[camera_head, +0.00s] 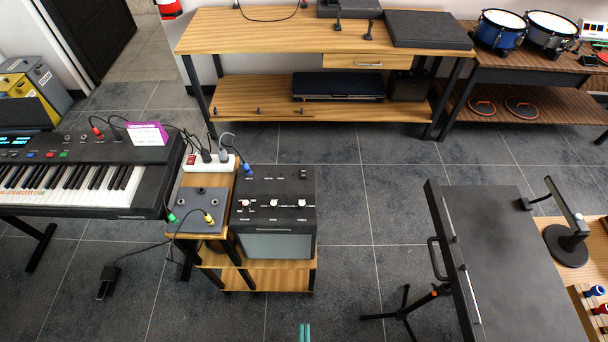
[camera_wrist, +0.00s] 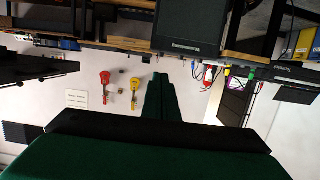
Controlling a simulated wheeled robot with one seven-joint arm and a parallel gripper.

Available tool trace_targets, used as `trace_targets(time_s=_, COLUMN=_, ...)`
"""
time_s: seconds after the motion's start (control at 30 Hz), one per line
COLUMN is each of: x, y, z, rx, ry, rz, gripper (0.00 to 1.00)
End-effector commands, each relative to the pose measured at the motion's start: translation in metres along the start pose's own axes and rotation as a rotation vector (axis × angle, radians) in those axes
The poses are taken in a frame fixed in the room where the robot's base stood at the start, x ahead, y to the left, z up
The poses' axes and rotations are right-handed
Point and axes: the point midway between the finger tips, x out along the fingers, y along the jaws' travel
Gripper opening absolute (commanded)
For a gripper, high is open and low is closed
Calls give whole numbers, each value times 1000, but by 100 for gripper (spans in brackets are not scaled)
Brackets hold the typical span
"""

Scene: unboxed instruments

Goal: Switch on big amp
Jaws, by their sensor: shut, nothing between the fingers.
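The big amp (camera_head: 274,190) is a black box with a grey front grille, on a wooden stand in the middle of the head view. Its top panel has white knobs, a blue plug and small switches too small to read. A dark box that looks like the amp (camera_wrist: 188,30) shows upside down at the top of the wrist view. My gripper (camera_head: 305,331) shows only as teal tips at the bottom edge of the head view, in front of the amp and apart from it. In the wrist view, its green fingers (camera_wrist: 160,80) are together and empty.
A power strip (camera_head: 208,164) and a pedal box (camera_head: 198,208) with cables sit left of the amp. A keyboard (camera_head: 88,150) stands further left. A tilted black panel (camera_head: 500,250) and a tripod stand at right.

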Motion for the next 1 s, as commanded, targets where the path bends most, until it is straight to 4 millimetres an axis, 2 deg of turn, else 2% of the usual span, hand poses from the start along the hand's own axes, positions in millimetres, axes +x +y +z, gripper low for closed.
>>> trace_targets(time_s=0.17, x=10, y=0, z=1, rx=1, ry=0, rz=0, gripper=0)
trace_targets(time_s=0.27, x=29, y=-1, z=3, rx=1, ry=-1, rz=-1, gripper=0)
trace_targets(time_s=0.47, x=90, y=-2, z=7, rx=3, ry=-19, rz=-1, gripper=0)
trace_targets(time_s=0.67, x=154, y=-2, z=-1, rx=5, ry=-42, rz=-2, gripper=0)
trace_targets(time_s=0.87, x=215, y=-3, z=-21, rx=6, ry=-65, rz=-2, gripper=0)
trace_targets(time_s=1.0, x=255, y=-3, z=-44, rx=5, ry=-79, rz=-3, gripper=0)
